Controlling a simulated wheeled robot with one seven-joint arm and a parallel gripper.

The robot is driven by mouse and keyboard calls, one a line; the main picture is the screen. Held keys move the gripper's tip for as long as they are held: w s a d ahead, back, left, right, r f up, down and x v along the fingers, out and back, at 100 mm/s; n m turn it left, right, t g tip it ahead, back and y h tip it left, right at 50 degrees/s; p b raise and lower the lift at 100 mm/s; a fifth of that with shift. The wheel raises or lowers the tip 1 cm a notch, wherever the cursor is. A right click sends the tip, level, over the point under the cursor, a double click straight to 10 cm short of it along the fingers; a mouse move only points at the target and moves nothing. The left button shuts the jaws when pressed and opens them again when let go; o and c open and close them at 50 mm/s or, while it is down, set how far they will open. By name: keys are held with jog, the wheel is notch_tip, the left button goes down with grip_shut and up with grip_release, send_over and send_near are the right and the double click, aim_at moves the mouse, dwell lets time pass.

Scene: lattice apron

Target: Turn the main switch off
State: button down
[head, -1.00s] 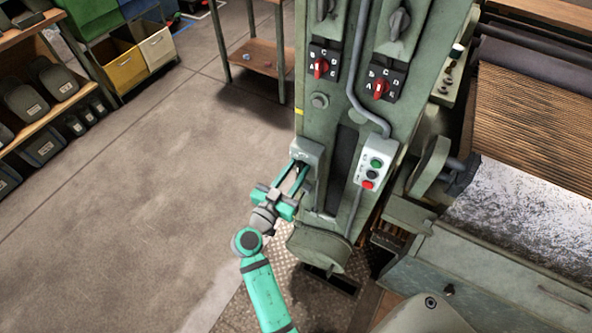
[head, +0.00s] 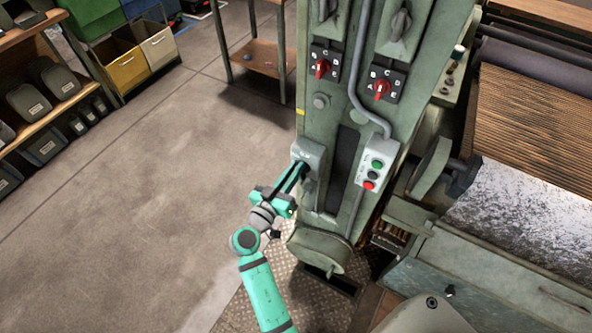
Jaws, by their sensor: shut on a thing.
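The main switch is most likely the grey box (head: 312,151) low on the left edge of the green machine column; its lettering is too small to read. My gripper (head: 301,170) reaches up to the front of this box from the lower left.
A push-button box (head: 369,174) with green, black and red buttons sits right of the switch. Two red rotary selectors (head: 322,68) (head: 382,88) are higher on the column. A rounded green cover (head: 320,250) juts out below. The floor at left is clear.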

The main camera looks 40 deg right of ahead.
jog(key=shift+w+a+f+n, duration=0.1)
jog(key=shift+w+f+n, duration=0.25)
jog(key=shift+n, duration=2.05)
jog(key=shift+w+a+f+n, duration=0.15)
jog(key=shift+f+n, duration=0.4)
jog(key=shift+n, duration=1.85)
jog(key=shift+w+d+f+n, duration=0.1)
jog(key=shift+w+f+n, duration=0.25)
jog(key=shift+n, duration=2.05)
jog(key=shift+s+f, duration=0.1)
jog(key=shift+f, duration=0.05)
jog(key=c, duration=1.8)
grip_release()
jog(key=shift+a, duration=0.1)
